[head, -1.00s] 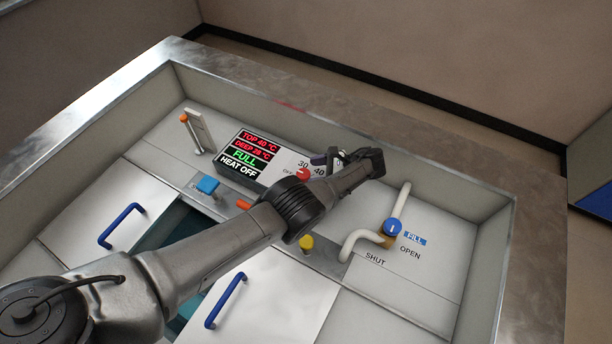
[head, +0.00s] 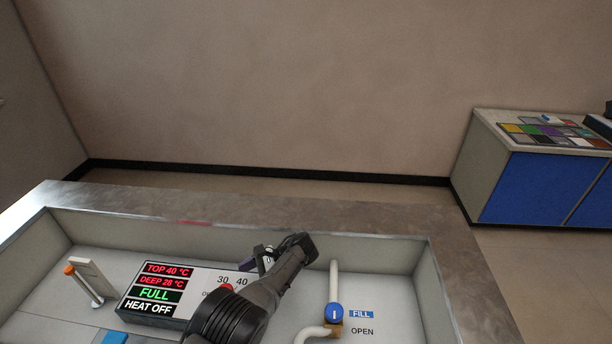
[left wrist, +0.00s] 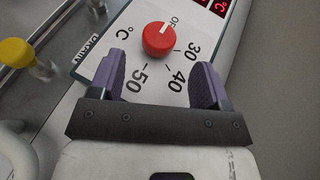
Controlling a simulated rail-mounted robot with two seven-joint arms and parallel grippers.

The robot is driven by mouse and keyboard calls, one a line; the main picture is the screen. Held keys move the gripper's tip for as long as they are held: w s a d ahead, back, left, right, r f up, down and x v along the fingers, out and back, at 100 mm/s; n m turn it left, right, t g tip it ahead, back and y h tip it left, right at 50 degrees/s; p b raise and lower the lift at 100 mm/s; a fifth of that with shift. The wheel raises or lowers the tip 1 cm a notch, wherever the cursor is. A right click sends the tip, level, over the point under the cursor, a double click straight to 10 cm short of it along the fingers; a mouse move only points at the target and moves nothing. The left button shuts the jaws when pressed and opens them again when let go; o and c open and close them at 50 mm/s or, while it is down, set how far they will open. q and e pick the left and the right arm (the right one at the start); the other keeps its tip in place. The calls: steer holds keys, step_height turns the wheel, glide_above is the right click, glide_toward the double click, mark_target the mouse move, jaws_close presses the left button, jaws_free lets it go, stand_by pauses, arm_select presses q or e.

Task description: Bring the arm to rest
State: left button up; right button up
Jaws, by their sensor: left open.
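My left arm reaches up from the bottom of the head view over a recessed control panel. Its gripper (head: 262,258) is partly hidden behind the wrist. In the left wrist view the left gripper (left wrist: 158,85) is open, its two purple pads apart with nothing between them. Just beyond the pads is a red temperature knob (left wrist: 158,39) on a white dial plate marked OFF, 30, 40 and 50. The knob points toward OFF and is apart from the pads. My right gripper is in neither view.
A display (head: 156,288) reads TOP 40 °C, DEEP 28 °C, FULL, HEAT OFF. A blue FILL valve (head: 334,313) on a white pipe stands right of the arm. An orange-tipped lever (head: 84,283) stands at left. A metal rim (head: 340,212) surrounds the panel. A blue cabinet (head: 545,190) stands at far right.

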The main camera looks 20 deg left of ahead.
arm_select(q)
steer(key=a+r+t+h+p, duration=0.1)
steer(key=p, duration=0.3)
steer(key=w+a+r+n+t+h+p, duration=0.1)
steer(key=t+p, duration=0.1)
steer(key=p, duration=0.1)
steer(key=a+r+n+t+h+p, duration=0.1)
steer(key=a+p, duration=0.1)
steer(key=p, duration=0.2)
steer(key=shift+w+t+p, duration=0.25)
steer(key=shift+t+p, duration=0.05)
steer(key=shift+p, duration=0.05)
steer(key=s+d+r+n+t+h+p, duration=0.2)
steer(key=s+r+p, duration=0.4)
steer(key=s, duration=0.6)
steer(key=s+d+r+n+t+h+p, duration=0.2)
steer(key=s+d+r+p, duration=0.3)
steer(key=s, duration=0.8)
steer(key=s+d+r+n+t+h+p, duration=0.2)
steer(key=s+d+r+n+h+p, duration=0.1)
steer(key=s+r+p, duration=0.6)
steer(key=s+r+h, duration=0.1)
steer(key=s+r, duration=0.1)
steer(key=s, duration=0.2)
steer(key=shift+d+t, duration=0.3)
steer(key=shift+s+r, duration=0.1)
